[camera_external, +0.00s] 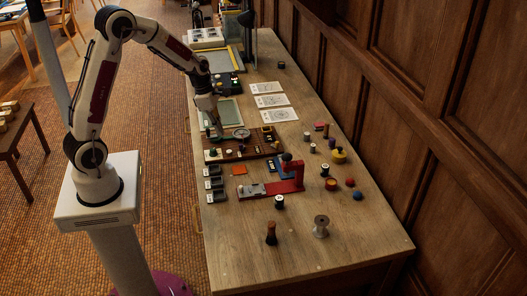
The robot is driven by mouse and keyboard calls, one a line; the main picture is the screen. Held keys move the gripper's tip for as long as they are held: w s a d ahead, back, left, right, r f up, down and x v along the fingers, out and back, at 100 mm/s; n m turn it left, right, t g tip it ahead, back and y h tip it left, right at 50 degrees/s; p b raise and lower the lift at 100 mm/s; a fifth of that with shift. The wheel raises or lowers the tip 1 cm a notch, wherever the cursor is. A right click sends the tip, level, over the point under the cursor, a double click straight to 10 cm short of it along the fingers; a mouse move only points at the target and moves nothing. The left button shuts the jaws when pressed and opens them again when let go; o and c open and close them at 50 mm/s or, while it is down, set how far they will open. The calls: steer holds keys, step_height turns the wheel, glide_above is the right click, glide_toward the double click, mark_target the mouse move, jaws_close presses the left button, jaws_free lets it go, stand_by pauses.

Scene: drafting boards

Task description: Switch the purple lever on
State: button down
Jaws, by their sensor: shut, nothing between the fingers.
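My gripper (217,132) points down over the left part of a dark brown board (235,152) on the table. Its fingers are shut with nothing between them. Small fittings stand on the board, among them a round pale dial (241,133) just right of the fingertips. I cannot make out a purple lever for certain; it is too small to tell or hidden by the gripper. Whether the fingertips touch anything on the board cannot be told.
A red tool (286,186) lies in front of the board. Small dark boxes (214,184) line the left edge. Spools, including a grey one (321,226), and coloured pieces stand to the right. Paper sheets (271,101) lie behind.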

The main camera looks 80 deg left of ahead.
mark_target(240, 145)
steer(key=x, duration=0.5)
steer(key=shift+w+d, duration=0.2)
steer(key=shift+w, duration=0.3)
steer(key=shift+w+d, duration=0.2)
steer(key=shift+w, duration=0.3)
steer(key=shift+w+d, duration=0.15)
steer(key=shift+w, duration=0.3)
steer(key=shift+w+d, duration=0.15)
steer(key=shift+w, duration=0.35)
steer(key=shift+w+d, duration=0.2)
steer(key=shift+d, duration=0.35)
steer(key=shift+w+d+n, duration=0.25)
steer(key=shift+d+n, duration=0.1)
steer(key=shift+n, duration=0.45)
steer(key=shift+w+d, duration=0.5)
steer(key=shift+w, duration=0.25)
steer(key=shift+a, duration=0.15)
steer(key=shift+s+a, duration=0.25)
steer(key=shift+a, duration=0.4)
